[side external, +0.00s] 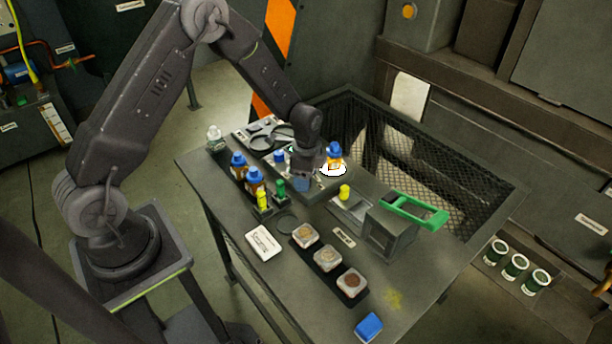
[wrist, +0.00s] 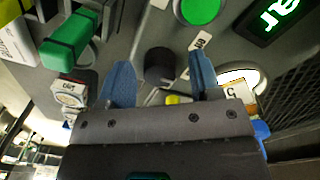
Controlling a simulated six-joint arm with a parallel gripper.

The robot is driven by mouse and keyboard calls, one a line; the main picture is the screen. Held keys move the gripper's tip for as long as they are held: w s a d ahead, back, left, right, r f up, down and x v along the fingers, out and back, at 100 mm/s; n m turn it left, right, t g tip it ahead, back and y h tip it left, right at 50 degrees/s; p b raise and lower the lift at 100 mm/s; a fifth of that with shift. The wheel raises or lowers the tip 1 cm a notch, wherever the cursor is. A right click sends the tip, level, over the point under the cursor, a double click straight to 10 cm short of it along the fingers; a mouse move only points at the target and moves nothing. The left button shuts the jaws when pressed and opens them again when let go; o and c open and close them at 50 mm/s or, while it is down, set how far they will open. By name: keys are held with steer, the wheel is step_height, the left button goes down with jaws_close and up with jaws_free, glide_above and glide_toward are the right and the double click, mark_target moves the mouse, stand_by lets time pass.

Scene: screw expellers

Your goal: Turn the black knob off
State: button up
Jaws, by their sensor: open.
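The black knob (wrist: 158,66) is a dark round cylinder on a grey panel in the wrist view. It shows between the two blue fingertips of my gripper (wrist: 161,62), which is open with a gap on each side of the knob. I cannot tell whether the fingers reach down around it or are still above it. In the side external view my gripper (side external: 303,180) hangs over the panel's front part on the table, and the knob is hidden there. The knob's pointer direction cannot be made out.
Near the knob are a green button (wrist: 200,10) and a lit green display (wrist: 283,14). A green block (wrist: 68,42) is at left. Blue-capped bottles (side external: 254,180) and another on a white disc (side external: 334,158) flank my gripper. A green-handled box (side external: 390,232) stands at right.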

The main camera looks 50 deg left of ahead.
steer(key=c, duration=0.9)
steer(key=shift+c, duration=0.2)
steer(key=n, duration=0.5)
steer(key=shift+n, duration=0.4)
steer(key=n, duration=0.6)
steer(key=shift+t, duration=0.3)
